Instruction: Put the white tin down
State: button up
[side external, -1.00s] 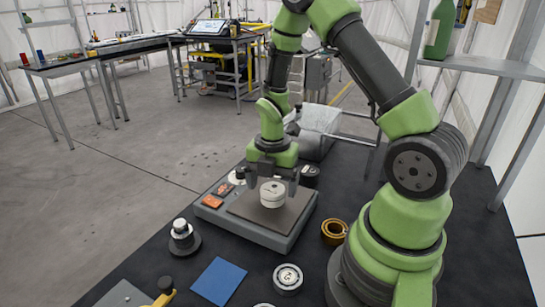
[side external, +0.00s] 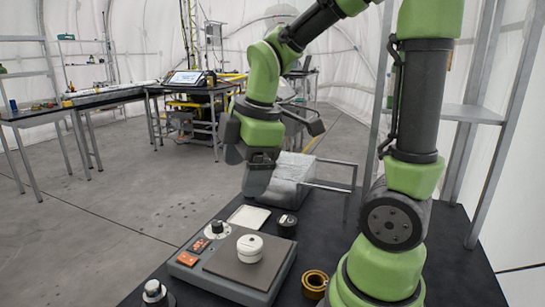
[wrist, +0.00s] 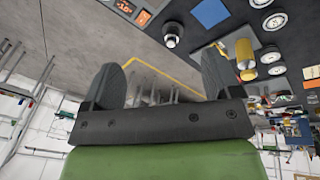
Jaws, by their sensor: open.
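The white tin (side external: 250,248) stands upright on the dark square plate (side external: 248,268) of a grey device with an orange display (side external: 201,245). Nothing holds the tin. My gripper (side external: 258,160) is raised well above and behind the device, apart from the tin. In the wrist view its two dark fingers (wrist: 162,78) are spread wide with nothing between them. I cannot make out the tin in the wrist view.
In the wrist view a blue square (wrist: 211,12) and a yellow cylinder (wrist: 245,55) show.

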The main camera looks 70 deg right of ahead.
jog(key=s+a+r+m+t+y, duration=0.1)
jog(key=s+a+r+m+t, duration=0.3)
jog(key=s+m, duration=0.4)
jog(key=a+r+m, duration=0.1)
jog(key=a+m, duration=0.1)
jog(key=m, duration=0.4)
jog(key=shift+r+y, duration=0.3)
jog(key=shift+y, duration=0.1)
dwell(1.0)
